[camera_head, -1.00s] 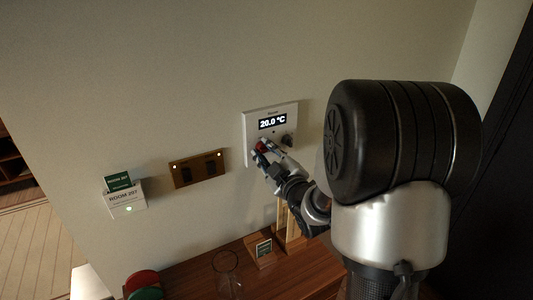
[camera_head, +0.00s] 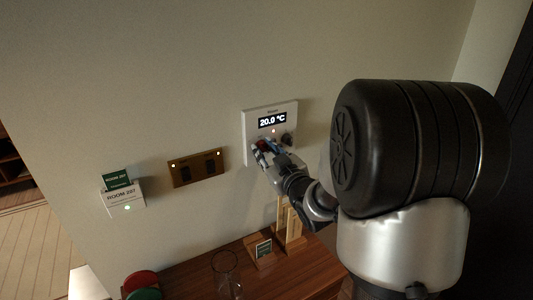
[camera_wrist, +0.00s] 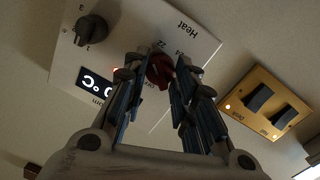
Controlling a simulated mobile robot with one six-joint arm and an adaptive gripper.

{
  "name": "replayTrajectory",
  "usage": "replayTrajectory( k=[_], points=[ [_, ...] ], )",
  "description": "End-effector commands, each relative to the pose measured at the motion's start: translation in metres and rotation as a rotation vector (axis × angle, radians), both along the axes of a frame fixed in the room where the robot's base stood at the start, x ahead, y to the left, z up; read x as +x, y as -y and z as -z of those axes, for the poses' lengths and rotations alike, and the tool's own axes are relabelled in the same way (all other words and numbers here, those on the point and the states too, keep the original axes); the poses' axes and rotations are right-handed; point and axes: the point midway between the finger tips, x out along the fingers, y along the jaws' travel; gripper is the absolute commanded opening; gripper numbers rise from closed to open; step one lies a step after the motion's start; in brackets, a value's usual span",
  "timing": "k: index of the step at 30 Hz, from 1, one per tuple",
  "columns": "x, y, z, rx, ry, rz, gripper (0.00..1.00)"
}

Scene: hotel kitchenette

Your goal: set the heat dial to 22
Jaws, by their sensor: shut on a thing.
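The white wall thermostat (camera_head: 291,111) has a display (camera_head: 272,121) reading 20.0 °C. A small red light (camera_head: 273,131) glows below the display. The red heat dial (camera_wrist: 160,72) is at the panel's lower left in the head view. In the wrist view it sits beside the labels "Heat", 22, 24 and "Off". My gripper (camera_wrist: 156,78) is shut on the red dial, one finger on each side. The fingers hide part of the dial and its scale, and I cannot tell exactly where it points. The gripper (camera_head: 262,147) also covers the dial in the head view.
A second, dark knob (camera_wrist: 91,30) sits on the same panel. A brass switch plate (camera_head: 196,169) and a white room-card holder (camera_head: 125,199) are on the wall to the left. Below, a wooden counter (camera_head: 196,274) holds a clear glass (camera_head: 226,266) and a wooden stand (camera_head: 290,227).

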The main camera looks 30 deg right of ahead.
Motion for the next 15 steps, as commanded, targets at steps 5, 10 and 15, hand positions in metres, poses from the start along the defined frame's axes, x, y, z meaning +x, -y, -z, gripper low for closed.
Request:
replayTrajectory(
  k=[5,10,15],
  points=[
    [0.0004,0.0004,-0.0017,0.143,-0.004,0.0,0.02],
    [0.0006,0.0003,-0.0022,0.254,-0.007,-0.001,0.02],
    [0.0007,0.0004,-0.0025,0.33,-0.009,-0.001,0.02]
  ],
)
